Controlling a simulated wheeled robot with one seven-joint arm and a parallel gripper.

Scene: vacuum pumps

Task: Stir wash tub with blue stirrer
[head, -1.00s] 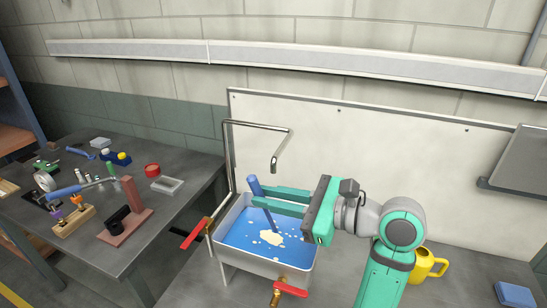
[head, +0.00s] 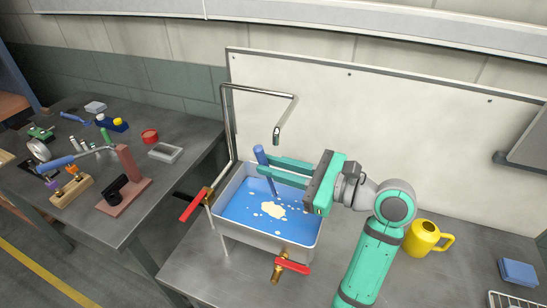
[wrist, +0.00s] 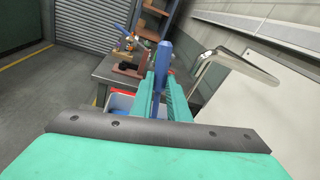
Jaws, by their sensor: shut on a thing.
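The wash tub (head: 240,232) is a light grey basin with blue liquid (head: 238,207) and a patch of cream-coloured foam (head: 273,209) with small flecks around it. The blue stirrer (head: 262,157) stands slightly tilted over the back of the tub, its lower end in or just over the liquid. My gripper (head: 268,165) reaches in from the right and is shut on the stirrer. In the wrist view the stirrer (wrist: 162,60) rises between the two green fingers, and the tub is mostly hidden behind them.
A metal spout (head: 276,135) hangs over the tub's back. Red-handled valves stand at its left (head: 194,204) and front (head: 291,266). A yellow jug (head: 421,239) and blue block (head: 518,271) stand right. A cluttered workbench (head: 160,195) is at left.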

